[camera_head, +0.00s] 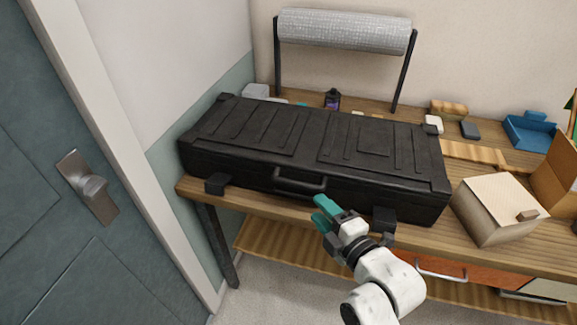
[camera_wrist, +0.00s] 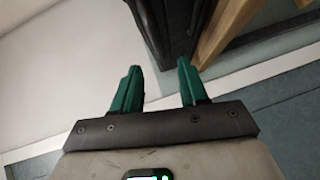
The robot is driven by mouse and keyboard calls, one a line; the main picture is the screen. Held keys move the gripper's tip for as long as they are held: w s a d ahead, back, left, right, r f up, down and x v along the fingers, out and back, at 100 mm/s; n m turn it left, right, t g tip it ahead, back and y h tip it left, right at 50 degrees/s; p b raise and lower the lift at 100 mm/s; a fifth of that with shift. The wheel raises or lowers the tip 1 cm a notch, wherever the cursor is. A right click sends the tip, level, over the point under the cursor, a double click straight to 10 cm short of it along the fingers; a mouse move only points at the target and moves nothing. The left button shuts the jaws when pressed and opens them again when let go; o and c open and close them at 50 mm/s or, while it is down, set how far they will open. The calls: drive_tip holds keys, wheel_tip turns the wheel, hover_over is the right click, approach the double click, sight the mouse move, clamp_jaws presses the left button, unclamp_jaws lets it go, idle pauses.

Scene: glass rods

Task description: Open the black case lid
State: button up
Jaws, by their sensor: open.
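The black case (camera_head: 310,150) lies flat on the wooden table with its lid (camera_head: 290,125) shut. Its carrying handle (camera_head: 300,182) is at the middle of the front side, with a black latch block (camera_head: 216,183) at the front left and another (camera_head: 384,218) at the front right. My gripper (camera_head: 325,208), with green fingers, is in front of the case between the handle and the right latch. In the wrist view the two green fingers (camera_wrist: 158,88) are apart with nothing between them. A dark upright surface shows beyond them; I cannot tell whether it is the case.
The case covers much of the wooden table (camera_head: 460,218). A wooden box (camera_head: 495,208) stands to its right, and a blue tray (camera_head: 530,132) is farther back. A grey roll (camera_head: 345,32) on a black stand is behind. A door (camera_head: 50,190) is at left.

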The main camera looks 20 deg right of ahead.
sight(299, 187)
drive_tip(key=p+x, duration=0.2)
drive_tip(key=x, duration=0.9)
drive_tip(key=shift+r, duration=0.15)
clamp_jaws()
idle(0.4)
